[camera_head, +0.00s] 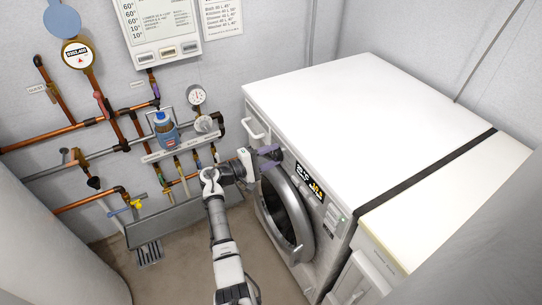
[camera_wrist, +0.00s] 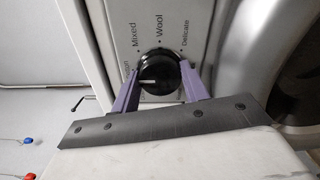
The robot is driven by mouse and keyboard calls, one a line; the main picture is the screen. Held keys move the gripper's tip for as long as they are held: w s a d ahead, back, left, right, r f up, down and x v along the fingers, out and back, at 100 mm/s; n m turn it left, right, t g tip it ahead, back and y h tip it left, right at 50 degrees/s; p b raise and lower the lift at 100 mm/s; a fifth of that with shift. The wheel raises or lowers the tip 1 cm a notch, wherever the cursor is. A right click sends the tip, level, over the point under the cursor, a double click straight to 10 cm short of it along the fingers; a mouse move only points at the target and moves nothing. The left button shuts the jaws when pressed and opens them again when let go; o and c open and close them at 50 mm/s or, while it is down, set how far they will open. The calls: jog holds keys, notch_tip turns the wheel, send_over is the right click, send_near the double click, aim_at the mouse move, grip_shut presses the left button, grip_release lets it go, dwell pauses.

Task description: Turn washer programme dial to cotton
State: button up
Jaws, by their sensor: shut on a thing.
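The washer (camera_head: 345,95) stands at the right in the head view, its round door (camera_head: 283,208) facing left. In the wrist view the black programme dial (camera_wrist: 158,68) sits on the white panel (camera_wrist: 125,14), among the labels "Mixed", "Wool" and "Delicate". A label ending in "on" at the left is partly hidden by a finger. A white mark on the dial points left, slightly downward in the picture. My gripper (camera_wrist: 159,74) has its purple fingers shut on the dial, one on each side. In the head view my gripper (camera_head: 262,158) is at the panel's left end and hides the dial.
The detergent drawer handle (camera_head: 254,128) is close beside my gripper. A second white appliance (camera_head: 455,200) stands at the right. Floor is open before the washer.

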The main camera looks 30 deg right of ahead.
jog(key=o, duration=1)
jog(key=shift+a, duration=0.15)
jog(key=a+b, duration=0.1)
jog(key=a, duration=0.3)
jog(key=a+b, duration=0.1)
jog(key=a, duration=0.4)
jog(key=a+b, duration=0.1)
jog(key=a, duration=0.3)
jog(key=shift+w+a, duration=0.3)
jog(key=shift+w, duration=0.05)
